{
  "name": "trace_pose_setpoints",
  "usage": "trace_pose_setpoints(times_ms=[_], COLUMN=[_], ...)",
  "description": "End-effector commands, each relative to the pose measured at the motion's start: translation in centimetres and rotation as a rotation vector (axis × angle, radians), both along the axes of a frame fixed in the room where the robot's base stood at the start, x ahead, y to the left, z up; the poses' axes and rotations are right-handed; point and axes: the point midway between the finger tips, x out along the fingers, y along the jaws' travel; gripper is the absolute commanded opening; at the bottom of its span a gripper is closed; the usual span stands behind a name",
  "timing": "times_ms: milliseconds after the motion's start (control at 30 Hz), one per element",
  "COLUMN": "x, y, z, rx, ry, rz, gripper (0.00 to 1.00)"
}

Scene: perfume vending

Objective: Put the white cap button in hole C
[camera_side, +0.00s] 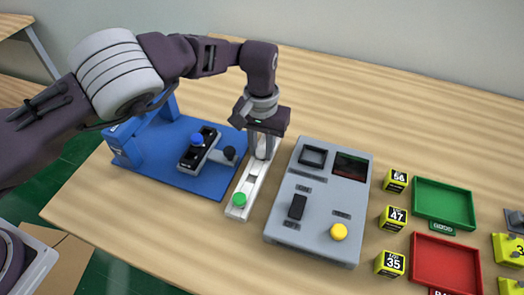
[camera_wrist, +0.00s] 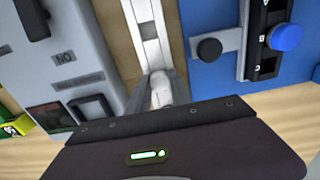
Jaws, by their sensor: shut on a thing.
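My gripper (camera_side: 262,150) points down over the far end of a white rail (camera_side: 243,187). It is shut on a small white piece, which looks like the white cap button (camera_wrist: 160,92), between the fingers in the wrist view. The fingers hide much of it, and I cannot tell whether it touches the rail. A black strip (camera_side: 189,161) with small markings lies on the blue base to the left, with a blue cap button (camera_side: 196,139) on it. I cannot make out hole C clearly.
A green button (camera_side: 239,199) sits at the rail's near end. A black knob (camera_side: 229,153) stands beside the strip. A grey console (camera_side: 318,205) with a yellow button (camera_side: 338,231) is close on the right. Yellow cubes (camera_side: 393,218), a green tray (camera_side: 443,222) and a red tray (camera_side: 445,286) lie farther right.

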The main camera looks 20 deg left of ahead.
Motion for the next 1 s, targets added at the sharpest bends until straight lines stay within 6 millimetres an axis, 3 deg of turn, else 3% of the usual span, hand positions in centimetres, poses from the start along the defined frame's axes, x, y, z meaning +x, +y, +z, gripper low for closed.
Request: trace_pose_setpoints(times_ms=[267, 1000], x=[0.0, 0.0], y=[0.0, 0.0], z=[0.1, 4.7], rx=[-0.001, -0.001], ry=[0.000, 0.000], rz=[0.000, 0.000], gripper=[0.00, 0.00])
